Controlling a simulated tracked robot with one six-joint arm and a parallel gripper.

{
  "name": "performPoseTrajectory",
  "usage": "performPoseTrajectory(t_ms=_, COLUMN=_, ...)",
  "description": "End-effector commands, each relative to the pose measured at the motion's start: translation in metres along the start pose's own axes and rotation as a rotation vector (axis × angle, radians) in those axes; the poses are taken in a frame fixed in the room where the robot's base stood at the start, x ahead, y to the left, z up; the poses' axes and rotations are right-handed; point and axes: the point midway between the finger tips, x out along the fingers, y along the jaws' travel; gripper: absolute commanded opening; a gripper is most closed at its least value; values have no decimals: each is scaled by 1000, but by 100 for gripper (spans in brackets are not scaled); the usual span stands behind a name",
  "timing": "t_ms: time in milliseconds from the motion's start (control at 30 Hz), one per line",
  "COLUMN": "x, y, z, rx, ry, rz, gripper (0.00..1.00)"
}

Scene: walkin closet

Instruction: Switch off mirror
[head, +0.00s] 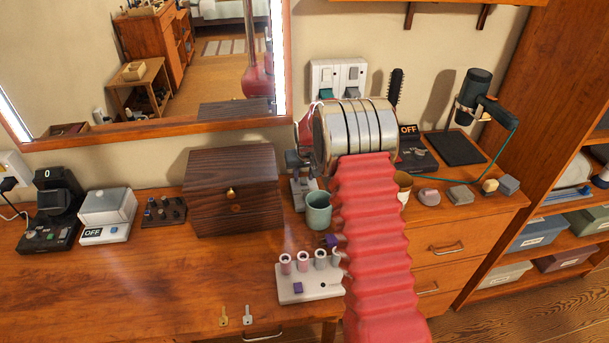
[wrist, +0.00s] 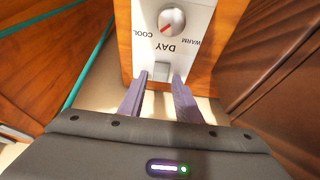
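The wall mirror (head: 175,65) hangs at the upper left of the head view. Its light strips (head: 279,50) glow white at both sides. In the wrist view, a white control plate (wrist: 193,50) in an orange wooden frame carries a round knob (wrist: 171,21) with a red mark and the words COOL, DAY and WARM, upside down. A small grey switch (wrist: 161,70) sits at the plate's edge. My gripper (wrist: 160,80) is open, its purple fingertips on either side of the switch with gaps visible. Contact cannot be told. My arm hides the gripper in the head view.
A dark wooden box (head: 232,190), a teal cup (head: 318,210) and a white rack (head: 309,286) stand on the desk near my arm. Clear desk lies at the front left.

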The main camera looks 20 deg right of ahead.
Motion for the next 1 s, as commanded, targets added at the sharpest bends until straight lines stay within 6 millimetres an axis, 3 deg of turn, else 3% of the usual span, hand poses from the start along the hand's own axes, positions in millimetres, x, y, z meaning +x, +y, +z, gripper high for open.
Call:
performPoseTrajectory(t_ms=433, x=0, y=0, z=0, rx=0, ry=0, rz=0, gripper=0)
performPoseTrajectory(t_ms=1000, x=3, y=0, z=-5, rx=1, ry=-111, rz=0, gripper=0)
